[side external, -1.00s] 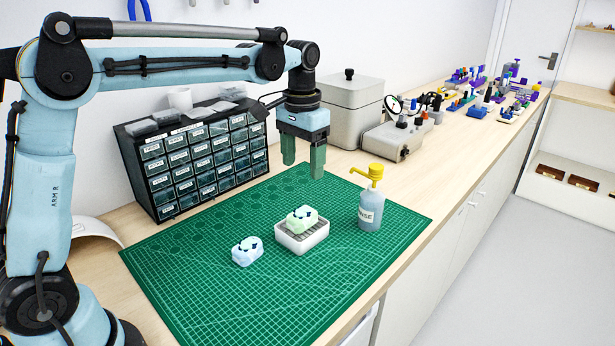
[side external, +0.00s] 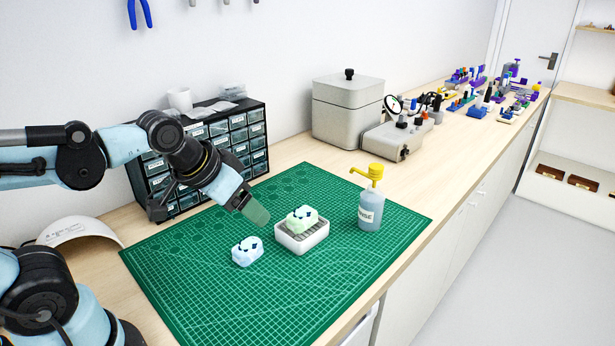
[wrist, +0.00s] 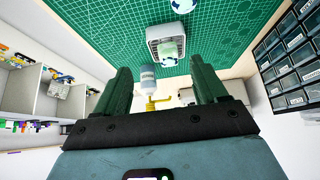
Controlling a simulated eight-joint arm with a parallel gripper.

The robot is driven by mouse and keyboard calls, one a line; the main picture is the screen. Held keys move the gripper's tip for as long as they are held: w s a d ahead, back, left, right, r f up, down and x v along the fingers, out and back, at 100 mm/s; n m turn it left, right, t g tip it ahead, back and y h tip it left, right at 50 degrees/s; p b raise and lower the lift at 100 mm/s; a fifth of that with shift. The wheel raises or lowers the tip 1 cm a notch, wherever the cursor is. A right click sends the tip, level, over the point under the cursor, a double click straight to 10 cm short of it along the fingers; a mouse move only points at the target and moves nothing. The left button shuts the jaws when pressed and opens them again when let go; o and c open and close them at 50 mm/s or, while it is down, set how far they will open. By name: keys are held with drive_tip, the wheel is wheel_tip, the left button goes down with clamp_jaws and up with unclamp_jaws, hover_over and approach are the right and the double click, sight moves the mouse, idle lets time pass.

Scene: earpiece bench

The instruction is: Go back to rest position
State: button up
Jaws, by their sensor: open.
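My gripper (side external: 256,212) hangs over the green cutting mat (side external: 330,270), tilted down toward the right in the side view. In the wrist view its two green fingers (wrist: 160,70) stand wide apart with nothing between them. A pale green block with dark marks (side external: 301,218) sits in a small white tray (side external: 303,243), to the right of my fingertips. A pale blue block with dark marks (side external: 247,252) lies on the mat below the gripper. Both blocks are clear of the fingers in the side view.
A rinse bottle with a yellow pump (side external: 370,205) stands right of the tray. A dark drawer cabinet (side external: 238,138) stands behind my arm, partly hidden by it. A grey lidded box (side external: 345,112) and a bench device (side external: 394,140) stand farther back. The mat's front is clear.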

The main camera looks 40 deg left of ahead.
drive_tip(key=shift+s+f+t, duration=0.3)
drive_tip(key=shift+s+f, duration=0.2)
drive_tip(key=shift+f, duration=0.1)
